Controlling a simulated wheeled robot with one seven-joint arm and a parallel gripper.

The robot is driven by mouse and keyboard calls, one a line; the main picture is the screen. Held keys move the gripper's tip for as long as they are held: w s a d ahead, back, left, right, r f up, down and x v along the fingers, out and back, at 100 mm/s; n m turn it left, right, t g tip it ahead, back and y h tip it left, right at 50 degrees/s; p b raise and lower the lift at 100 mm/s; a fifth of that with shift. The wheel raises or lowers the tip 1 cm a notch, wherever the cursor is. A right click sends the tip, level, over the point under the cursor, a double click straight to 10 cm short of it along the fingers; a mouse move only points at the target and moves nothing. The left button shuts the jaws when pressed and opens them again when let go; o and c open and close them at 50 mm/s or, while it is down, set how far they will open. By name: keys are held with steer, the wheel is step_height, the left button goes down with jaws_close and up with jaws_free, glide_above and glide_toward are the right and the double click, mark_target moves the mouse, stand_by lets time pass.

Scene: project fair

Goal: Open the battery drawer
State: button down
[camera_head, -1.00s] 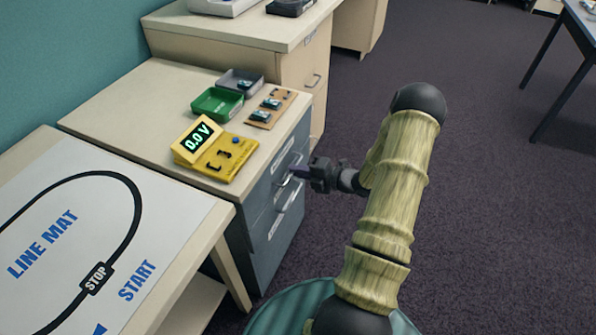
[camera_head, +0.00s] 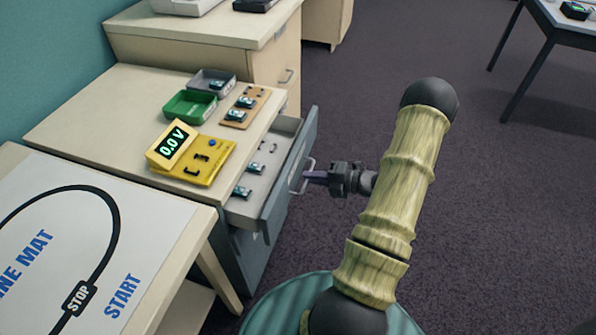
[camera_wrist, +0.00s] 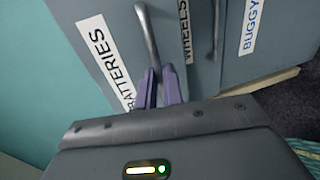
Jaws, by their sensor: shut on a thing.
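The battery drawer (camera_head: 291,175) is the top drawer of the grey cabinet and stands pulled out. Several small teal-and-black batteries lie inside it. In the wrist view its front bears the label BATTERIES (camera_wrist: 104,60). My gripper (camera_head: 312,177) is at the drawer's front, shut on the metal bar handle (camera_wrist: 149,40). In the wrist view the purple fingers (camera_wrist: 158,88) are on either side of the handle's lower part. Part of the drawer's inside is hidden by the cabinet top.
A yellow meter (camera_head: 192,154) reading 0.0 V, a green tray (camera_head: 190,104), a grey tray (camera_head: 211,80) and a wooden board (camera_head: 245,106) sit on the cabinet top. Drawers labelled WHEELS (camera_wrist: 187,38) and BUGGY (camera_wrist: 253,30) are below. The carpet (camera_head: 500,230) to the right is clear.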

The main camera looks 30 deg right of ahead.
steer(key=f+v, duration=0.2)
steer(key=v, duration=1.1)
steer(key=shift+s+d+f, duration=0.25)
steer(key=shift+s+f, duration=0.1)
steer(key=c, duration=1.5)
jaws_free()
steer(key=shift+c, duration=0.2)
steer(key=p+v, duration=0.2)
steer(key=v, duration=1.5)
steer(key=shift+s, duration=0.15)
